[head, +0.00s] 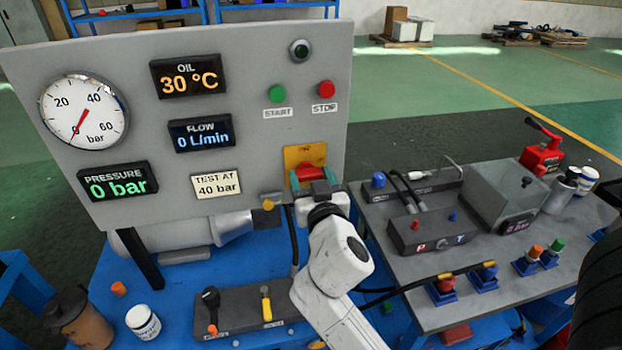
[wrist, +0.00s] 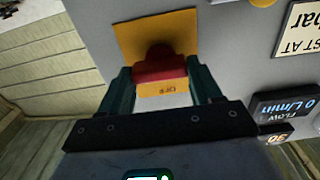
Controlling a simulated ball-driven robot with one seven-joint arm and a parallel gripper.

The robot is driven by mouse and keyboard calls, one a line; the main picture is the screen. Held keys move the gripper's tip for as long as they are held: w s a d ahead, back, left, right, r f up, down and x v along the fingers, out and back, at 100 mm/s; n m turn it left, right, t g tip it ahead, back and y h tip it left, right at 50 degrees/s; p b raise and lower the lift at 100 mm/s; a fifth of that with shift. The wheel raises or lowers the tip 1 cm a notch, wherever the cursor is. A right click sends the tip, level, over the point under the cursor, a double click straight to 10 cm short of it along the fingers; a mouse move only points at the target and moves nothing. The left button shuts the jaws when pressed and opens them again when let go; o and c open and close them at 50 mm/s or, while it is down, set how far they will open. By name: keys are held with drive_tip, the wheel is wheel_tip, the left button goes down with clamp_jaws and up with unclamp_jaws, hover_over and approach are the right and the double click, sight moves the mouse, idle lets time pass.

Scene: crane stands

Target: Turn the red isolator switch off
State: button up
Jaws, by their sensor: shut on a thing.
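The red isolator switch (head: 311,172) sits on a yellow plate (head: 305,153) at the lower right of the grey panel. In the wrist view the red switch handle (wrist: 159,68) lies level across the picture, between the two green fingers of my gripper (wrist: 160,82). The fingers are shut on the handle, one at each end.
The panel carries a green start button (head: 277,94), a red stop button (head: 326,89), a pressure gauge (head: 84,112) and a display reading 0 bar (head: 118,184). A block with levers (head: 243,308) stands below on the blue bench. A grey bench (head: 490,290) with fittings is at right.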

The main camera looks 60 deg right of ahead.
drive_tip(key=c, duration=0.3)
drive_tip(key=shift+n, duration=0.3)
drive_tip(key=n, duration=0.3)
drive_tip(key=n+p, duration=0.1)
drive_tip(key=n, duration=0.4)
drive_tip(key=shift+w+a, duration=0.1)
drive_tip(key=shift+w, duration=0.05)
drive_tip(key=n+p, duration=0.1)
drive_tip(key=n, duration=0.3)
drive_tip(key=shift+n+p, duration=0.3)
drive_tip(key=shift+p, duration=0.1)
drive_tip(key=shift+w+a+f+n+p, duration=0.1)
drive_tip(key=shift+n+p, duration=0.3)
drive_tip(key=shift+n, duration=0.75)
drive_tip(key=shift+f+n+p, duration=0.1)
drive_tip(key=shift+n+p, duration=0.3)
drive_tip(key=shift+n, duration=0.75)
